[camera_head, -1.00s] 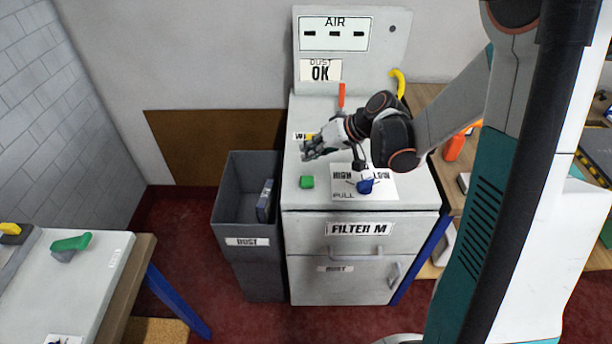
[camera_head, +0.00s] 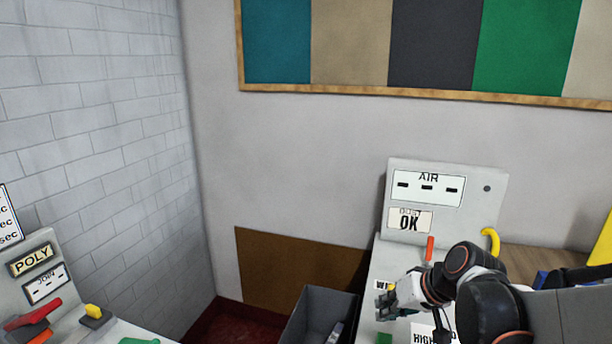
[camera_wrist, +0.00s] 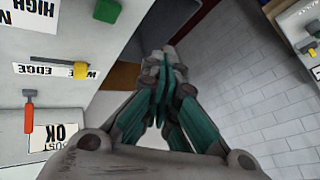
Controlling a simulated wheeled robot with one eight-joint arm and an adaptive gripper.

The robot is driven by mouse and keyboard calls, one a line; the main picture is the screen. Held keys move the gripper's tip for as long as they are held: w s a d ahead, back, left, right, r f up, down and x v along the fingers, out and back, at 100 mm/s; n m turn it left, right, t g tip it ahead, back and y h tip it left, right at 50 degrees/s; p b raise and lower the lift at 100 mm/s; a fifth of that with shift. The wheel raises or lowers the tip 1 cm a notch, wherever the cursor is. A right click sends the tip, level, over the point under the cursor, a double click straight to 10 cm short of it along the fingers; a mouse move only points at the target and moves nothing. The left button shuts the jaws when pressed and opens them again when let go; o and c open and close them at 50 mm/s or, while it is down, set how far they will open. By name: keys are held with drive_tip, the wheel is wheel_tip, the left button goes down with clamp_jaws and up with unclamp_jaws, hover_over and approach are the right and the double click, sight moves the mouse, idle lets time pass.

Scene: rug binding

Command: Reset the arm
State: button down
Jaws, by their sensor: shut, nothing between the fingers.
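My gripper (camera_head: 385,301) is at the lower right of the head view, above the top of the grey-white filter cabinet (camera_head: 382,262). In the wrist view my gripper (camera_wrist: 166,60) shows its teal fingers closed together with nothing between them. The arm reaches in from the right edge of the head view, and its lower parts are cut off by the bottom of the picture.
The cabinet's back panel (camera_head: 490,215) carries AIR and OK labels. A red lever (camera_head: 430,248) and yellow hook (camera_head: 491,241) stand by it. A grey bin (camera_head: 312,318) is left of the cabinet. A bench with a POLY panel (camera_head: 15,290) is at far left.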

drive_tip(key=s+a+r+h, duration=0.25)
drive_tip(key=s+r, duration=0.25)
drive_tip(key=s, duration=0.7)
drive_tip(key=s+d+t+h, duration=0.1)
drive_tip(key=s+d+h, duration=0.1)
drive_tip(key=s+d, duration=0.3)
drive_tip(key=shift+d+r, duration=0.15)
drive_tip(key=shift+r, duration=0.3)
